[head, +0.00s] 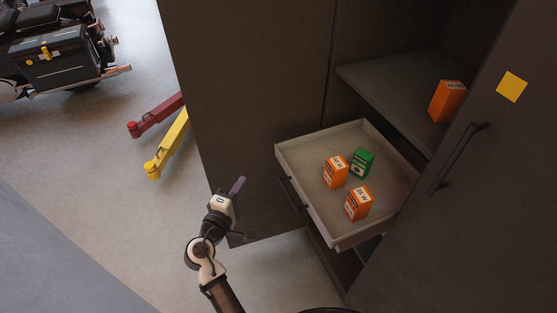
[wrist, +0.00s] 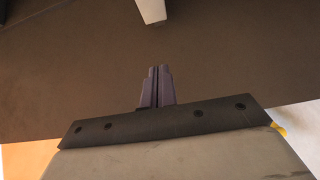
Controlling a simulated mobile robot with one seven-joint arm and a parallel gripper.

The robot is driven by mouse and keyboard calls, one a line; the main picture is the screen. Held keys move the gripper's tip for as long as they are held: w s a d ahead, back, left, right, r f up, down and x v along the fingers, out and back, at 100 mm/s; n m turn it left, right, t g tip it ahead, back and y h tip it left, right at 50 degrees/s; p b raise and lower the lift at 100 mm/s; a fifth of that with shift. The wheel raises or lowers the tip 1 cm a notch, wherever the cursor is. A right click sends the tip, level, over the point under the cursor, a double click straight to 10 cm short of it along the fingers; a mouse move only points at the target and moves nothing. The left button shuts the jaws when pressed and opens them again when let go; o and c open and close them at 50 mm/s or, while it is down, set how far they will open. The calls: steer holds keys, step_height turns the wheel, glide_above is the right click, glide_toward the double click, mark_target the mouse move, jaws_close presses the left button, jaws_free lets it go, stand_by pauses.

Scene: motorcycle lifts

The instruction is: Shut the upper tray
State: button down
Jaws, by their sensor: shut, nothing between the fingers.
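The upper tray (head: 290,155) is a light grey drawer pulled out of the dark cabinet in the head view. It holds two orange boxes (head: 335,171) and a green box (head: 361,163). A dark bar handle (head: 292,194) is on its front face. My gripper (head: 238,186) is left of the tray's front, apart from it, and empty. In the wrist view my gripper (wrist: 157,72) has its purple fingers together, pointing at a dark brown surface. A pale piece at the top of the wrist view may be the tray's corner; I cannot tell.
The dark cabinet door (head: 250,100) stands open behind my gripper. A right door (head: 460,200) has a bar handle and a yellow square (head: 511,87). A shelf (head: 390,88) above the tray holds an orange box (head: 447,101). Red and yellow lift arms (head: 167,145) lie on the floor left.

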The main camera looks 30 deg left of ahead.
mark_target(340, 130)
steer(key=w+d+p, duration=0.1)
steer(key=w+p, duration=0.3)
steer(key=w, duration=0.9)
steer(key=shift+d, duration=0.15)
steer(key=w+d, duration=0.5)
steer(key=w, duration=0.1)
steer(key=w+d, duration=0.5)
steer(key=w, duration=0.1)
steer(key=w+d, duration=0.5)
steer(key=w, duration=0.2)
steer(key=shift+p, duration=0.35)
steer(key=shift+w+d+r, duration=0.1)
steer(key=shift+w+d, duration=0.05)
steer(key=shift+w, duration=0.1)
